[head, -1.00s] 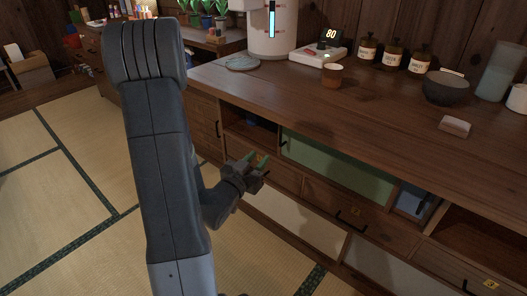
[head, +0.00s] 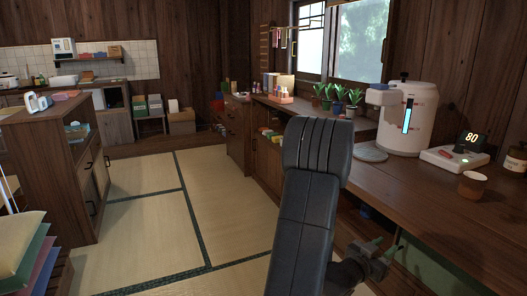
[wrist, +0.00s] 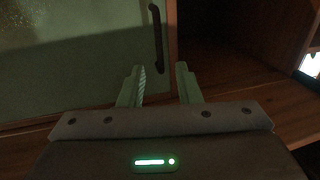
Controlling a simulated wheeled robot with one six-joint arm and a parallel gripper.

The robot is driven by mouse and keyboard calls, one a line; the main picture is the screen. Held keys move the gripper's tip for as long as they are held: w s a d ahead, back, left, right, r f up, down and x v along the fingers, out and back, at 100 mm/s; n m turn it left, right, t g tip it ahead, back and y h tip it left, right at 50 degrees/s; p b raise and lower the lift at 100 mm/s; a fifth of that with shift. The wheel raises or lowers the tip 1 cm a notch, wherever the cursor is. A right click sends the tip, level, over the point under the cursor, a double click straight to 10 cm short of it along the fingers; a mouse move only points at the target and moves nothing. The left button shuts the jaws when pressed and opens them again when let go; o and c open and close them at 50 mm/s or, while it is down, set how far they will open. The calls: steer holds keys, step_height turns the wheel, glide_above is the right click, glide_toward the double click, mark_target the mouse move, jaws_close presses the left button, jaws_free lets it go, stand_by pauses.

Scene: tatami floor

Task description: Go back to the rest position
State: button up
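My gripper (head: 376,246) is at the lower right in the head view, in front of the long wooden counter (head: 450,208). In the wrist view its two green fingers (wrist: 160,86) stand apart with nothing between them. Beyond the fingertips is a green cabinet panel (wrist: 75,65) with a dark vertical handle (wrist: 157,38). To the right of that panel is a dark open compartment (wrist: 225,45). My arm hides part of the counter front in the head view.
The counter carries a white dispenser (head: 406,118), a scale (head: 455,157) reading 80, a brown cup (head: 473,186) and potted plants (head: 338,97). A wooden cabinet (head: 70,165) stands at the left. The tatami floor (head: 150,215) between is clear.

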mark_target(398, 237)
steer(key=x, duration=0.5)
steer(key=shift+w+d+b, duration=0.1)
steer(key=shift+d+b, duration=0.1)
steer(key=shift+b, duration=0.15)
steer(key=shift+w+a, duration=0.1)
steer(key=shift+w, duration=0.4)
